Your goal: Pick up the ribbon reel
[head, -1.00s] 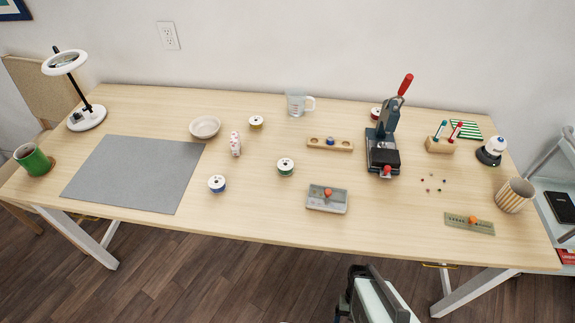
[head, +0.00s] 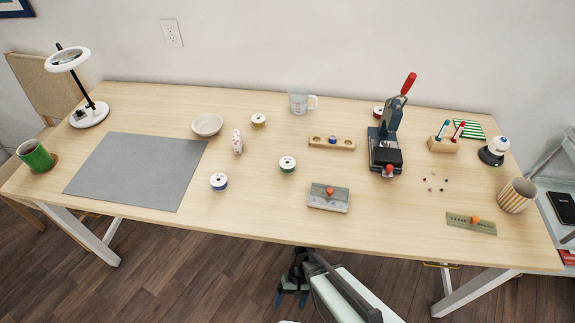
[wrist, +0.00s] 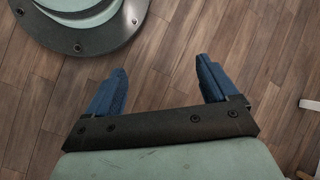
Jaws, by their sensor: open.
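Several ribbon reels with white tops lie on the table: a blue one (head: 219,181) near the front, a green one (head: 287,164) right of it, a yellow one (head: 259,120) farther back, and a red one (head: 378,111) partly hidden behind the press. The frames do not show which one is meant. My gripper (head: 291,300) is below and in front of the table edge, away from every reel. Its blue fingers are spread and empty over the floor in the wrist view (wrist: 160,72).
The table's front edge (head: 250,236) lies between my gripper and the reels. A pink-patterned object (head: 238,142) and a bowl (head: 207,125) stand near the reels. A grey dish (head: 328,198) sits near the front, and a press (head: 386,145) stands to the right. A grey mat (head: 135,170) is bare.

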